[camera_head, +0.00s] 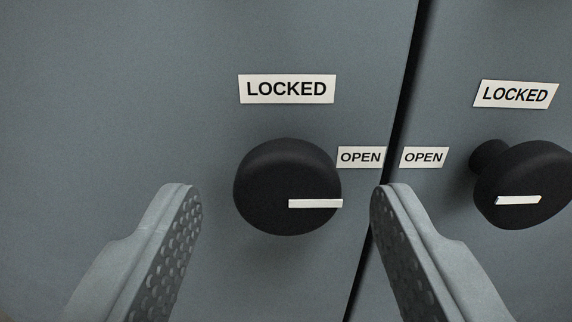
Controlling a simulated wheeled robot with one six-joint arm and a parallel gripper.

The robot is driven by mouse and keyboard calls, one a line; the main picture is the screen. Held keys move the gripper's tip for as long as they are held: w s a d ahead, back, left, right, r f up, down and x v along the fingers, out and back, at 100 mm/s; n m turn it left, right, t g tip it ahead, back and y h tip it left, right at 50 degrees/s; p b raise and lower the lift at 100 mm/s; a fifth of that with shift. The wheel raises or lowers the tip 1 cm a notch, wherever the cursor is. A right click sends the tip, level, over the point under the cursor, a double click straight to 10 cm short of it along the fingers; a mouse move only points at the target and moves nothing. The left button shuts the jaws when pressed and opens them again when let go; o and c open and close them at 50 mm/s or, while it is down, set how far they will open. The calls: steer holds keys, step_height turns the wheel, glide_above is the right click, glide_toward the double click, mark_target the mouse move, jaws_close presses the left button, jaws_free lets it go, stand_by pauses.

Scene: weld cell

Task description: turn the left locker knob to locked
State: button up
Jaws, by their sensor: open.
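The left locker knob (280,190) is a round black knob on the grey left door. Its white pointer mark (315,203) points right, on the side of the left "OPEN" label (360,157). The left "LOCKED" label (287,89) is above the knob. My gripper (281,191) is open, with one grey, dimpled finger to the left of the knob and the other to its right. Gaps show between the knob and both fingertips. I cannot tell how far in depth the fingertips are from the knob.
The right locker knob (525,185) stands out from the right door near my right finger, its white mark lying level. It has its own "LOCKED" label (515,94) and "OPEN" label (424,157). A dark gap (405,105) separates the doors. The left door's surface (110,100) is clear.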

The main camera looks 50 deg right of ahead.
steer(key=shift+w+d, duration=0.2)
steer(key=shift+d, duration=0.1)
steer(key=shift+c, duration=0.4)
steer(key=c, duration=0.9)
steer(key=shift+o, duration=0.2)
